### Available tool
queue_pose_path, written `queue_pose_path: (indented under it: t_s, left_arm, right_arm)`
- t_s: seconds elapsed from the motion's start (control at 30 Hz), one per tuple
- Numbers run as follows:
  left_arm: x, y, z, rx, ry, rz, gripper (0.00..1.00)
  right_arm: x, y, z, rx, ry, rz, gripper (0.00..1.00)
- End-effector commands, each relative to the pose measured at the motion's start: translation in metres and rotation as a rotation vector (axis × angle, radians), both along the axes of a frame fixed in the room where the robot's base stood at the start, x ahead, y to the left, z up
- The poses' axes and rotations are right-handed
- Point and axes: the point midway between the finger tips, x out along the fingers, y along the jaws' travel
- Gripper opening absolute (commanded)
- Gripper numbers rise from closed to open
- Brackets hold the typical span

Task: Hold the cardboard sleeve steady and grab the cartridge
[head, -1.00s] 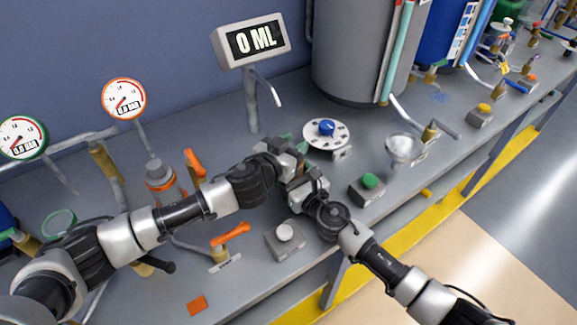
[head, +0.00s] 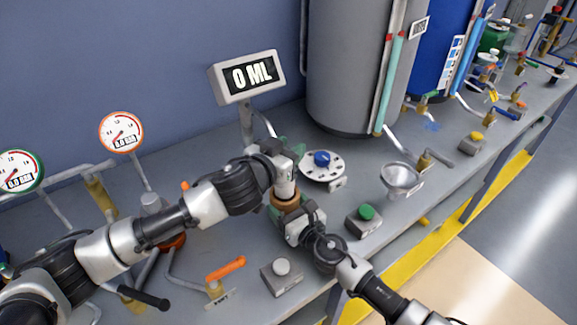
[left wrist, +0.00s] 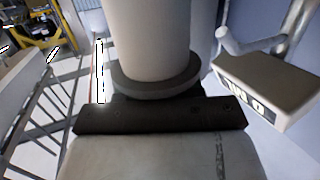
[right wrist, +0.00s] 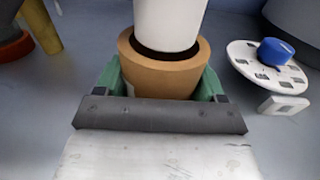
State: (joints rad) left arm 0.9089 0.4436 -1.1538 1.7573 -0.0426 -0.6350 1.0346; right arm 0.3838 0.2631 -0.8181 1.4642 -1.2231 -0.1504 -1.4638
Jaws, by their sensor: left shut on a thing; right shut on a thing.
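The cardboard sleeve (right wrist: 165,72) is a brown ring, upright on the bench; it also shows in the head view (head: 284,199). My right gripper (head: 285,212) is shut on it from the front, its green fingers on both sides in the right wrist view. The white cartridge (head: 286,177) stands upright in line with the sleeve, its lower end inside the dark opening in the right wrist view (right wrist: 170,22). My left gripper (head: 287,160) is above the sleeve and shut on the cartridge, which fills the left wrist view (left wrist: 155,40). Its fingertips are mostly hidden there.
A display reading 0 ML (head: 247,75) stands behind on a post. A white disc with a blue knob (head: 322,162) and a metal funnel (head: 401,178) are to the right. A green button box (head: 364,217) and a white button box (head: 282,275) stand near the front edge.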

Motion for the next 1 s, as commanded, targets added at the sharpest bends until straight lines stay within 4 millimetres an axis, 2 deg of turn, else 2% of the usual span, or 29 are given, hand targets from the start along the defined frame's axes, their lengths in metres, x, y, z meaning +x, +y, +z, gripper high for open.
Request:
queue_pose_path:
  t_s: [0.13,0.4,0.43,0.6,0.63,1.0]
  left_arm:
    - [0.0001,-0.0001,0.0145,0.000,-0.001,0.000,0.00]
    - [-0.0001,-0.0002,0.0171,0.001,0.000,-0.001,0.00]
    - [-0.0001,-0.0002,0.0171,0.001,0.000,-0.001,0.00]
    - [0.0000,-0.0002,0.0170,0.001,0.000,-0.001,0.00]
    - [0.0000,-0.0002,0.0169,0.001,0.000,-0.001,0.00]
    - [-0.0001,-0.0003,0.0168,-0.001,-0.001,-0.001,0.00]
  right_arm:
    - [-0.0002,-0.0002,-0.0010,-0.001,0.002,0.000,0.46]
    - [-0.0002,-0.0002,-0.0009,-0.001,0.002,0.000,0.46]
    - [-0.0002,-0.0002,-0.0009,-0.001,0.002,0.000,0.71]
    - [-0.0001,-0.0002,-0.0007,-0.001,0.001,0.000,0.97]
    - [-0.0001,-0.0002,-0.0006,-0.001,0.001,0.000,0.99]
    - [-0.0062,-0.0053,-0.0012,-0.002,0.001,-0.001,0.99]
